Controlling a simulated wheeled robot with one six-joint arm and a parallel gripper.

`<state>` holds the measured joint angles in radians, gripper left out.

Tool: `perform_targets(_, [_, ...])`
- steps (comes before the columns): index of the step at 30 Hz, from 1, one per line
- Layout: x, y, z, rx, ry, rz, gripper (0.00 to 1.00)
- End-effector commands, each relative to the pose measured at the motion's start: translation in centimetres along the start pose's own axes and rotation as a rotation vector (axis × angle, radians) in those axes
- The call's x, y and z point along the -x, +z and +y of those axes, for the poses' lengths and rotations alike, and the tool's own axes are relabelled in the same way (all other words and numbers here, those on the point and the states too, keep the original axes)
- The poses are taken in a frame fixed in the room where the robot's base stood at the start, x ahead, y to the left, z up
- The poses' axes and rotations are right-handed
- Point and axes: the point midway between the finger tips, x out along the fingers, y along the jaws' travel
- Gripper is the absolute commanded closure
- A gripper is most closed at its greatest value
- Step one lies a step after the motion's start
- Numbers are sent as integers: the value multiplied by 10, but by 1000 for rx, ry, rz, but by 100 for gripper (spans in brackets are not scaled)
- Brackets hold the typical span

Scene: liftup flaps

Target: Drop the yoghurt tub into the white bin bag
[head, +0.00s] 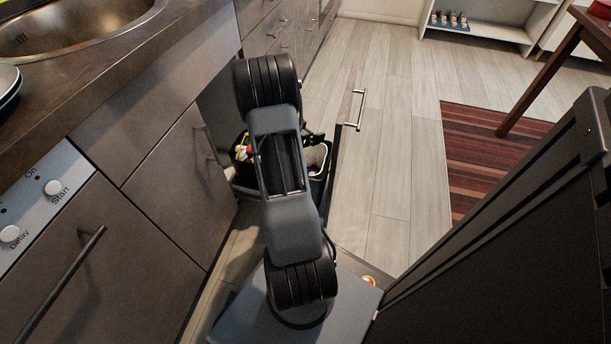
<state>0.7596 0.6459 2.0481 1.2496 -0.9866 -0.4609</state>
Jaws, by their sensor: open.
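A pull-out bin unit stands open below the counter, largely behind my arm. A pale bag-like lining (316,160), perhaps the white bin bag, shows in the dark bin to the right of my arm. Yellow, red and white items (242,148) show in the compartment to the left. I cannot pick out the yoghurt tub; it may be hidden by my arm. My gripper (315,138) shows only as a small dark part beside the arm, above the bins. It is open, and nothing is visible in it.
The bin unit's front panel with a metal handle (354,109) sticks out into the room. Cabinets and a dishwasher (100,262) line the left, below a counter with a sink (75,30). A dark tall panel (520,235) is at right. Wooden floor (385,165) is free beyond.

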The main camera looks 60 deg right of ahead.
Motion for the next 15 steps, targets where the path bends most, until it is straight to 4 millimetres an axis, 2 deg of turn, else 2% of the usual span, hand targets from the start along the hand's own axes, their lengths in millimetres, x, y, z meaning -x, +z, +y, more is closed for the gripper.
perform_targets(5, [15, -2, -1, 3, -3, -1, 7])
perform_targets(15, [83, -4, -1, 2, -4, 0, 7])
